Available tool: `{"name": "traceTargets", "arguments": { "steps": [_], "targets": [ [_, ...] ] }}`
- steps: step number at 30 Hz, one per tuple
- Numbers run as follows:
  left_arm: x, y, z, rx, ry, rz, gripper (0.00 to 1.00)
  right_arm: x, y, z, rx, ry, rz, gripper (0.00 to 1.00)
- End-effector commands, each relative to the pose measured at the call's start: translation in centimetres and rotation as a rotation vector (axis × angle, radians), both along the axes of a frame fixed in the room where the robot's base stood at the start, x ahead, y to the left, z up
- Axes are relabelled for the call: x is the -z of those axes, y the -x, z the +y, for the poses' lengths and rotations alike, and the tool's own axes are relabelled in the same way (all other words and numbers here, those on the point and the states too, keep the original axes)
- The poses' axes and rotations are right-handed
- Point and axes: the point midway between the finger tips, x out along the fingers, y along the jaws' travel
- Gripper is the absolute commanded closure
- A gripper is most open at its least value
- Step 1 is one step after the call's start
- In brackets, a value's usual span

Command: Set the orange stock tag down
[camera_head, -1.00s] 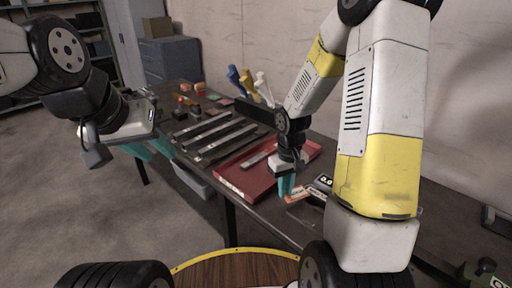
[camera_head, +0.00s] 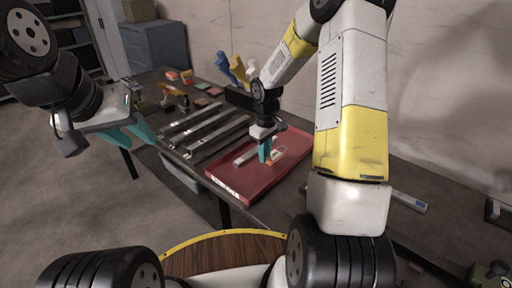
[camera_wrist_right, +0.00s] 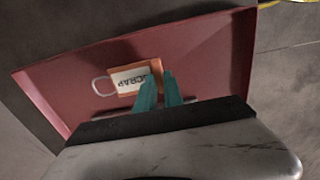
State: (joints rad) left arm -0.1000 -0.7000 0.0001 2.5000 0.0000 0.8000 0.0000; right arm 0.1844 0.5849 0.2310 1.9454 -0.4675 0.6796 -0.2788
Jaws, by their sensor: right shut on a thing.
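The orange stock tag (camera_head: 278,154) is over the red tray (camera_head: 238,189). In the right wrist view the tag (camera_wrist_right: 143,67) has a white label that reads "SCRAP" and a pale loop at its left end. My right gripper (camera_head: 264,159) is shut on the tag's edge with its teal fingers, which also show in the right wrist view (camera_wrist_right: 157,80). I cannot tell whether the tag touches the tray floor. My left gripper (camera_head: 138,138) is open and empty, off the near left edge of the table.
A grey metal bar (camera_head: 243,156) lies in the tray beside the tag. Several long metal rails (camera_head: 207,127) lie left of the tray. Blue, yellow and white upright items (camera_head: 238,68) stand behind. The tray's near part is clear.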

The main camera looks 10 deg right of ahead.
Motion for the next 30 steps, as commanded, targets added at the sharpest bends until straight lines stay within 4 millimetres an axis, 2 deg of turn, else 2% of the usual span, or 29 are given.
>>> {"name": "traceTargets", "arguments": {
  "steps": [5, 13, 24, 25, 27, 28, 30],
  "targets": [
    [0.0, 0.0, 0.0, 0.0, 0.0, 0.0, 0.64, 0.3, -1.1, 0.0, -0.001, 0.0, 0.001, 1.0],
    [0.0, 0.0, 0.0, 0.0, 0.0, 0.0, 0.64, 3.5, -1.1, 0.1, 0.0, 0.0, 0.003, 1.0],
    [0.0, 0.0, 0.0, 0.0, 0.0, 0.0, 0.64, 3.9, -1.1, 0.1, -0.001, 0.0, 0.0, 1.0],
    [0.0, 0.0, 0.0, 0.0, 0.0, 0.0, 0.64, 3.9, -1.1, 0.1, -0.001, -0.001, -0.001, 0.84],
    [0.0, 0.0, 0.0, 0.0, 0.0, 0.0, 0.64, 3.9, -1.1, 0.1, 0.0, -0.001, -0.001, 0.71],
    [0.0, 0.0, 0.0, 0.0, 0.0, 0.0, 0.64, 3.9, -1.1, 0.1, 0.0, -0.001, -0.001, 0.67],
    [0.0, 0.0, 0.0, 0.0, 0.0, 0.0, 0.64, 3.9, -1.1, 0.1, 0.0, -0.001, -0.001, 0.67]
  ]
}}
